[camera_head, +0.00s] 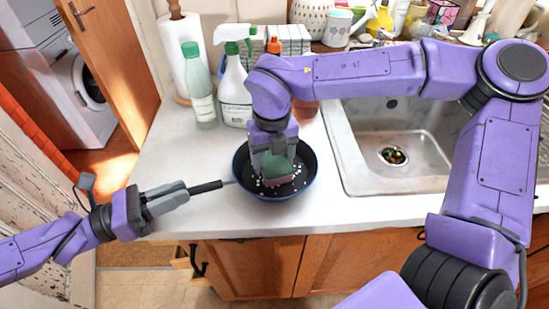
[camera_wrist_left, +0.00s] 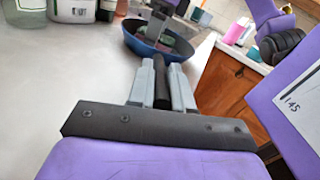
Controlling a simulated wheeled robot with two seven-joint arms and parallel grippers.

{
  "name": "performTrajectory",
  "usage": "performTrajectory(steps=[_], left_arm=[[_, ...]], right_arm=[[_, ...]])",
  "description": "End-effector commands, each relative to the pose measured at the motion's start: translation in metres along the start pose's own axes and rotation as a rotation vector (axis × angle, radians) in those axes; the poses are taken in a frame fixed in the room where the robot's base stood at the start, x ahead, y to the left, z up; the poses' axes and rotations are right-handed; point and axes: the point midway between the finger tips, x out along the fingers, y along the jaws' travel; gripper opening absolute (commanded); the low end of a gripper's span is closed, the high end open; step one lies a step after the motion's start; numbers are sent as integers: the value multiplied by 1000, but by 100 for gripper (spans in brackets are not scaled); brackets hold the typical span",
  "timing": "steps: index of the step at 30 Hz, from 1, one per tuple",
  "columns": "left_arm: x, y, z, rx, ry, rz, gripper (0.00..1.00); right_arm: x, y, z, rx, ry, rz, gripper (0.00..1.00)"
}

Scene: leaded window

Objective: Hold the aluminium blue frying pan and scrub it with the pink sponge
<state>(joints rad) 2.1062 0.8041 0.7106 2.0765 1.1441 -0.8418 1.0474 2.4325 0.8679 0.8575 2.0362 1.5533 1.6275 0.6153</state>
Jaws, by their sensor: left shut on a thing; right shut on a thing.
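The blue frying pan (camera_head: 301,188) sits on the counter left of the sink, with a dark inside and white specks in it. Its black handle (camera_head: 205,187) points left. My left gripper (camera_head: 188,190) is shut on the handle; the left wrist view shows the handle between its fingers (camera_wrist_left: 161,85) and the pan's blue side (camera_wrist_left: 150,45) beyond. My right gripper (camera_head: 272,150) points down into the pan and is shut on the sponge (camera_head: 277,170), which looks green above and pink below. The sponge is low inside the pan; its exact contact with the bottom is hidden.
A green-capped bottle (camera_head: 199,90), a spray bottle (camera_head: 234,92) and a paper towel roll (camera_head: 180,50) stand behind the pan. The metal sink (camera_head: 362,165) lies to the right. The counter (camera_head: 165,160) is clear at the left, and its front edge is close to the pan.

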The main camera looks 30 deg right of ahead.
Motion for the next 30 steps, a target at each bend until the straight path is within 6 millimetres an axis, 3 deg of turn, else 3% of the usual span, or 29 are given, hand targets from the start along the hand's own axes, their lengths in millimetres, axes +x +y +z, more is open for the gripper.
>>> performTrajectory(steps=[8, 20, 30], left_arm=[[0, 0, 0, -1, 1, 1, 0], [0, 0, 0, -1, 1, 1, 0], [0, 0, 0, -1, 1, 1, 0]], right_arm=[[-1, -3, -17, 1, -1, 0, 45], [2, 1, 4, 1, -1, 0, 45], [0, -1, -7, 1, 0, 0, 45]])
